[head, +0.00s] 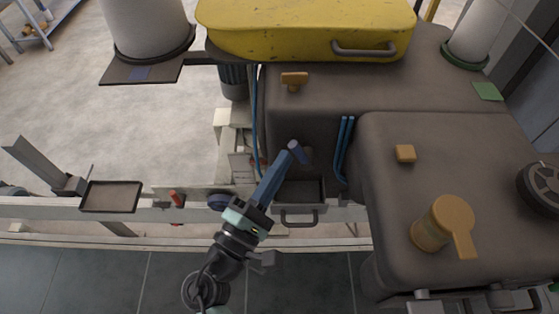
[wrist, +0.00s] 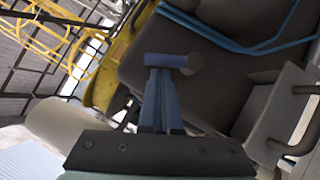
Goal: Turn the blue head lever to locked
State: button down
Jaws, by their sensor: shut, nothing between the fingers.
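The blue head lever (head: 299,151) shows in the head view as a short blue-violet bar against the dark front of the machine. In the wrist view the lever (wrist: 165,60) lies level across the picture, with a darker round part at its right end. My gripper (head: 286,155) has long blue fingers, shut together with nothing between them. In the wrist view the fingertips of my gripper (wrist: 160,72) are right at the lever, overlapping its lower edge. I cannot tell whether they touch it. Any locked marking is not visible.
A dark drawer (head: 301,192) with a bar handle sits just right of my gripper. Blue hoses (head: 343,150) run beside the lever. The yellow housing (head: 305,28) and orange knobs (head: 442,224) are on the machine. A small tray (head: 111,196) is at left.

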jog(key=m, duration=0.1)
jog(key=d+r+m+g+p, duration=0.1)
jog(key=m, duration=0.1)
jog(key=r+m+g, duration=0.1)
jog(key=shift+d+p, duration=0.35)
jog(key=shift+a, duration=0.1)
dwell(0.4)
